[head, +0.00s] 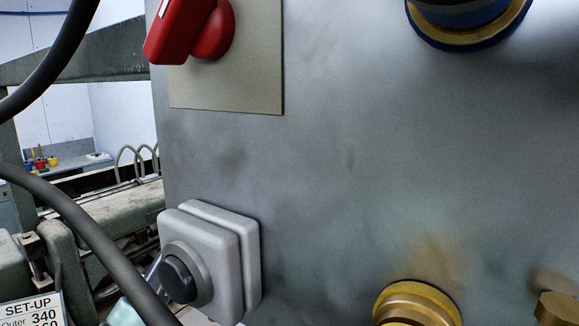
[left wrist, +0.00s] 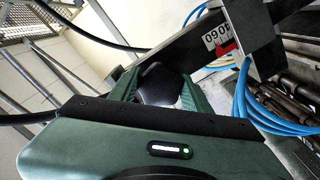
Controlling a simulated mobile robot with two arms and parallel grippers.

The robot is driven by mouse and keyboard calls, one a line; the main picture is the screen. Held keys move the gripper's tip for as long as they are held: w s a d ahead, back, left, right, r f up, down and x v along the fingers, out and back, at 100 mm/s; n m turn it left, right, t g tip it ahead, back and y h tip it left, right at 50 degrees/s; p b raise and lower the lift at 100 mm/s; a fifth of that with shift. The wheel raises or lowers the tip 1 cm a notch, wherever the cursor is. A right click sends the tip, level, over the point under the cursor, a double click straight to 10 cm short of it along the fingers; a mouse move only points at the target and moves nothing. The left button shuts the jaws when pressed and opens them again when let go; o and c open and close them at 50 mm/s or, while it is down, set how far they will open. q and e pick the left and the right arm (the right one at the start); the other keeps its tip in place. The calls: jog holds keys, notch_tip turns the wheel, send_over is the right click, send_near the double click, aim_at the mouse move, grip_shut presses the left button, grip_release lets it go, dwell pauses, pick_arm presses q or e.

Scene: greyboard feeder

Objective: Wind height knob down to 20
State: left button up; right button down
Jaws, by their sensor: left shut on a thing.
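In the left wrist view, my left gripper (left wrist: 161,90) has its green fingers on both sides of a black knob (left wrist: 160,84) and is shut on it. The knob's shaft and base are mostly hidden. Beyond it is a dark metal bar with a white counter (left wrist: 222,36) showing dark digits, turned in the picture; I cannot read the value surely. A red mark (left wrist: 227,48) sits beside the digits. The head view does not clearly show this knob or the counter. My right gripper is in neither view.
The head view is filled by a grey panel (head: 360,150) with a red rotary switch (head: 205,35), a grey switch box (head: 225,255) and brass fittings (head: 418,305). A set-up card (head: 32,312) stands lower left. Blue hoses (left wrist: 255,100) hang right of the knob.

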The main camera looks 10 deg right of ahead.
pick_arm(q)
jog(key=shift+f+b, duration=0.15)
jog(key=shift+b, duration=0.35)
jog(key=n+b, duration=0.5)
jog(key=b, duration=0.4)
jog(key=shift+f, duration=0.1)
jog(key=n+b, duration=0.4)
jog(key=n, duration=0.1)
jog(key=shift+n, duration=0.4)
jog(key=n+b, duration=0.2)
jog(key=n, duration=0.1)
jog(key=n+b, duration=0.1)
jog(key=n, duration=0.1)
jog(key=shift+r, duration=0.25)
jog(key=n+b, duration=0.3)
jog(key=n, duration=0.2)
jog(key=shift+n, duration=0.4)
jog(key=n+b, duration=0.3)
jog(key=n, duration=0.3)
jog(key=shift+a, duration=0.1)
jog(key=n+b, duration=0.2)
jog(key=n, duration=0.4)
jog(key=shift+w+n, duration=0.1)
jog(key=shift+n, duration=0.3)
jog(key=n+b, duration=0.1)
jog(key=n, duration=0.4)
